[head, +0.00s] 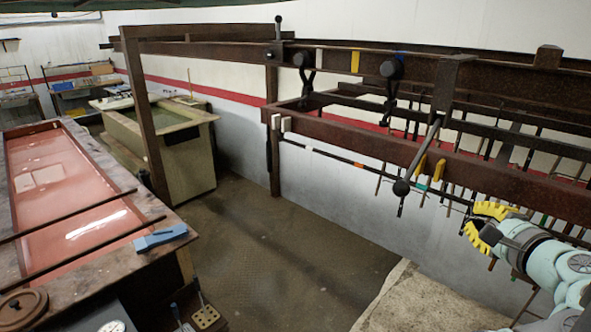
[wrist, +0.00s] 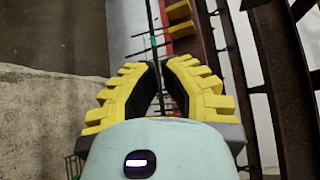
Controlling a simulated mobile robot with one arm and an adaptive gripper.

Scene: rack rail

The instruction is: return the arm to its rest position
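My gripper (head: 471,217) is at the right of the head view, at the end of my pale teal arm, beside the lower rack rail. Its two fingers carry yellow ribbed pads. In the wrist view the fingers (wrist: 160,66) curve towards each other, with a narrow gap between the tips. A thin dark rod with coloured bands (head: 335,157) runs along below the rail towards the gripper. In the wrist view thin rods show beyond and through the gap; I cannot tell whether the fingers touch one. I see no object held.
The brown rack rail (head: 350,133) with hanging rods is close by my gripper; it also shows in the wrist view (wrist: 225,60). A red-topped bench (head: 75,190) stands left. The middle floor (head: 270,240) is clear.

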